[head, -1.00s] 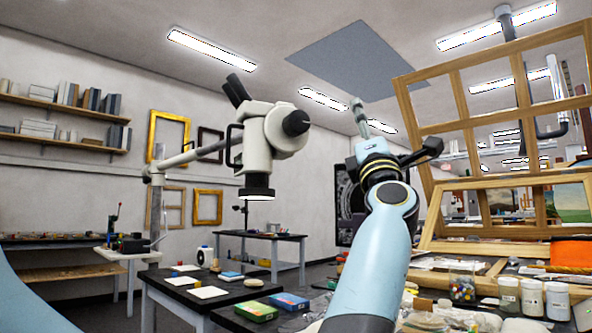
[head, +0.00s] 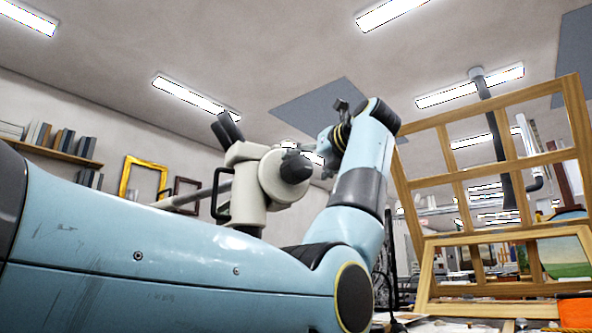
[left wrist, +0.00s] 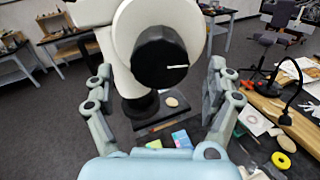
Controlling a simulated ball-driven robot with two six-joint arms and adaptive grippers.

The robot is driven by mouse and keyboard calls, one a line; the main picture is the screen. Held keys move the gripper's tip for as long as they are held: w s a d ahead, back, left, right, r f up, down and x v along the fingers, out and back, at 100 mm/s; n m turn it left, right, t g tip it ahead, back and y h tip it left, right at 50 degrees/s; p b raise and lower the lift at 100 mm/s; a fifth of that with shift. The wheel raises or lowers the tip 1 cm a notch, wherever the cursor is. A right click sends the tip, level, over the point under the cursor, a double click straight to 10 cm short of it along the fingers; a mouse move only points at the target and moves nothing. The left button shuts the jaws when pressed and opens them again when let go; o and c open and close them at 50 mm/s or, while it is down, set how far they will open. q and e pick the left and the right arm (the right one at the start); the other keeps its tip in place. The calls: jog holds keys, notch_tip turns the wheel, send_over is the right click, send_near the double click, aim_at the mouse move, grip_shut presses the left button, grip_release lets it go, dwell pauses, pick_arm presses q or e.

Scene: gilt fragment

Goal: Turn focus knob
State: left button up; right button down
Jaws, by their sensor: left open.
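The microscope head (head: 243,180) is cream-white with dark eyepieces. Its black round focus knob (head: 294,165) faces right in the head view. In the left wrist view the knob (left wrist: 160,56) faces the camera, with a short white mark pointing right. My left gripper (head: 308,153) is close to the knob's face in the head view. In the left wrist view its two grey fingers (left wrist: 158,88) are spread wide, one on each side of the knob, with visible gaps. It looks empty. Whether the fingertips reach beside the knob is unclear. My right gripper does not show.
My left arm covers the lower left of the head view. A wooden lattice frame (head: 442,123) stands on the right, near my arm. A worktable (left wrist: 298,122) with a yellow ring (left wrist: 282,160) lies at the right in the wrist view. Grey floor (left wrist: 60,110) shows below.

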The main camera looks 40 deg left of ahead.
aim_at(302, 166)
pick_arm(q)
jog(key=x, duration=0.4)
jog(key=shift+a, duration=0.15)
jog(key=shift+w+a, duration=0.25)
jog(key=shift+a, duration=0.15)
jog(key=shift+c, duration=1.4)
jog(key=c, duration=0.9)
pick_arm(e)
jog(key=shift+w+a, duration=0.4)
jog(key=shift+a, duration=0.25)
